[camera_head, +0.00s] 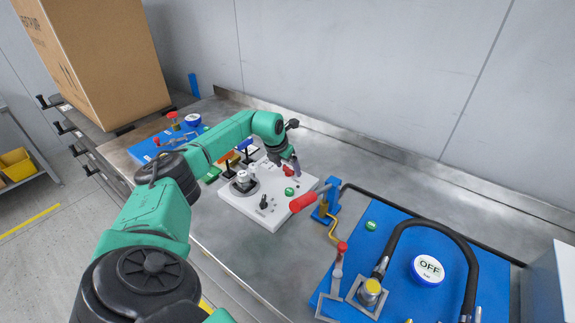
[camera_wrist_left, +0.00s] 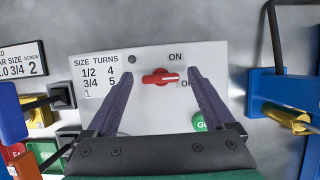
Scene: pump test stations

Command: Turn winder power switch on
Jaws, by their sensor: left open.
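The winder power switch is a red knob (camera_wrist_left: 160,77) on a white panel (camera_wrist_left: 145,53). It lies roughly level in the left wrist view, below and left of the "ON" label; a second label at its right is partly hidden by a finger. In the head view the red knob (camera_head: 288,171) sits near the far edge of the white panel (camera_head: 275,212). My left gripper (camera_wrist_left: 160,75) is open, with one dark finger on each side of the knob and visible gaps to it. Contact or height above it cannot be told. My right gripper is not in view.
A green button (camera_wrist_left: 198,122) is partly hidden behind the right finger. A blue fixture with a red handle (camera_head: 304,202) stands right of the panel. A blue board (camera_head: 395,285) with a hose and an "OFF" disc lies further right. A cardboard box (camera_head: 95,60) stands at back left.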

